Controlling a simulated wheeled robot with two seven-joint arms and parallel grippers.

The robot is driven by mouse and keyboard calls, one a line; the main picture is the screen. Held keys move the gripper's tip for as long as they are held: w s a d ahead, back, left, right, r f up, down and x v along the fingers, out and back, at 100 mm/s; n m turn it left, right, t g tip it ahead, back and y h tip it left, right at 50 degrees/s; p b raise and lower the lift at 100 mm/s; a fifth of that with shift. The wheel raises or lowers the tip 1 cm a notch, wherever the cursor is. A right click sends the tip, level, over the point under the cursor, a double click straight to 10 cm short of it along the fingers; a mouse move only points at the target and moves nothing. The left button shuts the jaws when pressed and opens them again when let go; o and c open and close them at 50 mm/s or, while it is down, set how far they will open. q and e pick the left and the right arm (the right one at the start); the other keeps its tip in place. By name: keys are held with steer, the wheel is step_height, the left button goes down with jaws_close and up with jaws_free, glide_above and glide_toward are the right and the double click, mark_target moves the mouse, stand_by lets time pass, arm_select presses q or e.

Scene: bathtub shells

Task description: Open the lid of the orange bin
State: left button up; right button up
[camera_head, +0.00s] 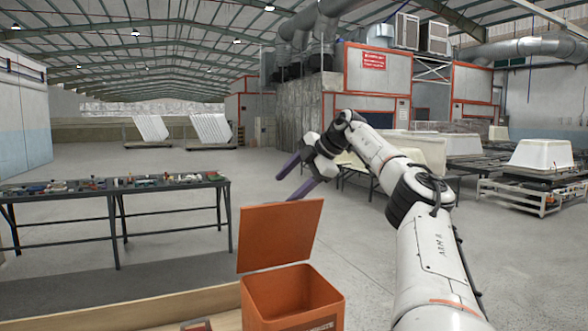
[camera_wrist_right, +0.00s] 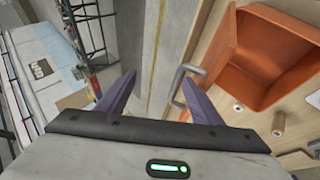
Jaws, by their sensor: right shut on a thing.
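The orange bin (camera_head: 291,298) stands at the bottom middle of the head view. Its lid (camera_head: 279,236) is raised and stands steeply over the back of the bin, so the inside shows. My right gripper (camera_head: 283,188) has purple fingers and is just above the lid's top edge. The lower finger overlaps that edge in the picture; I cannot tell if they touch. In the right wrist view the fingers (camera_wrist_right: 158,78) are apart, with nothing visible held between them. The bin's open inside (camera_wrist_right: 262,70) shows to the right there. My left gripper is not in view.
A wooden surface (camera_head: 160,312) lies beside the bin. A grey metal handle (camera_wrist_right: 181,88) shows near the right finger in the wrist view. A dark table (camera_head: 90,195) with small items stands at left. White tub shells (camera_head: 541,154) are at right. Open floor lies behind the bin.

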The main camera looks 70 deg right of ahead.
steer(key=shift+t+h, duration=0.3)
steer(key=shift+h, duration=0.1)
steer(key=s+r, duration=0.1)
steer(key=r, duration=0.3)
steer(key=s+r, duration=0.1)
steer(key=shift+s+a+r, duration=0.15)
steer(key=shift+s+r, duration=0.15)
steer(key=shift+r, duration=0.1)
steer(key=c, duration=0.6)
steer(key=v, duration=0.9)
steer(key=shift+s+r+b, duration=0.15)
steer(key=shift+r+b, duration=0.25)
steer(key=shift+c, duration=0.2)
